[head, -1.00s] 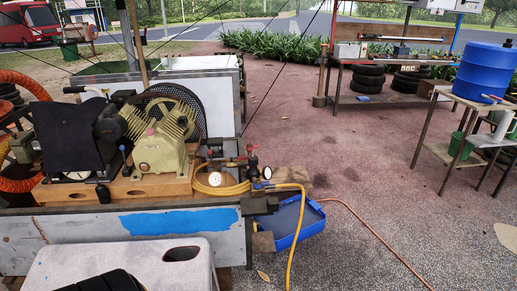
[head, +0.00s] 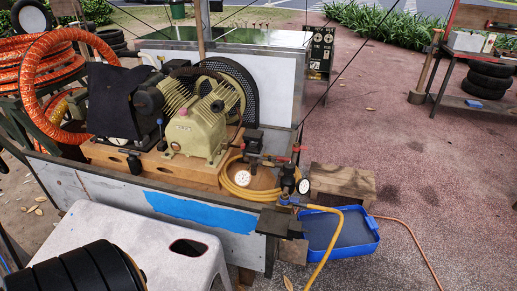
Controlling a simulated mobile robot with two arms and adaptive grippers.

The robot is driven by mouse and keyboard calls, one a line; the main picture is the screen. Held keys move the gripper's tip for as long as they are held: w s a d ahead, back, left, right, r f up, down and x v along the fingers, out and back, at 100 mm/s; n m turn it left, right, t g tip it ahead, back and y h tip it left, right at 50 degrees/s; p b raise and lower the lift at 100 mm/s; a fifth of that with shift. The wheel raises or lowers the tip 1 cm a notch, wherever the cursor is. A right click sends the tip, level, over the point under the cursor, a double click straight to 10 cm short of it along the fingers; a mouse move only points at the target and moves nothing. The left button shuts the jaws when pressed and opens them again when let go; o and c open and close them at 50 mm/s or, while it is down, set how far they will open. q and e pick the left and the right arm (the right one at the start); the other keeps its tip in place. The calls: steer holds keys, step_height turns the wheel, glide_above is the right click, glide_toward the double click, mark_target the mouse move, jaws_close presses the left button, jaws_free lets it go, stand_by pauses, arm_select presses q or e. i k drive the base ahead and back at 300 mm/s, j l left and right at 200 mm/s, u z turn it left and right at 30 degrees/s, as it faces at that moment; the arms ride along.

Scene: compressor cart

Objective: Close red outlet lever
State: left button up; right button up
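The compressor (head: 198,125) with its beige pump stands on a wooden board on the cart (head: 215,240). At the right end of the cart are dark fittings with small red parts. One red part (head: 296,152) shows at the right of these fittings, above a pressure gauge (head: 304,187). Another small red part lies just left of it. They are too small to tell which is the outlet lever or whether it is open or closed. A yellow hose (head: 323,255) runs from the fittings. Neither gripper is in view.
A white stool (head: 130,235) stands in front of the cart at the left. A blue tray (head: 347,248) and wooden block (head: 343,180) lie right of the cart. Orange hose coils (head: 38,75) hang at the left. The paved ground at the right is mostly clear.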

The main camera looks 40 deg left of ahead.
mark_target(283, 159)
steer(key=i+j+u, duration=0.1)
steer(key=i+u, duration=0.2)
steer(key=u, duration=0.15)
steer(key=i+u, duration=0.45)
steer(key=i+l+u, duration=0.15)
steer(key=u, duration=0.3)
steer(key=i, duration=0.05)
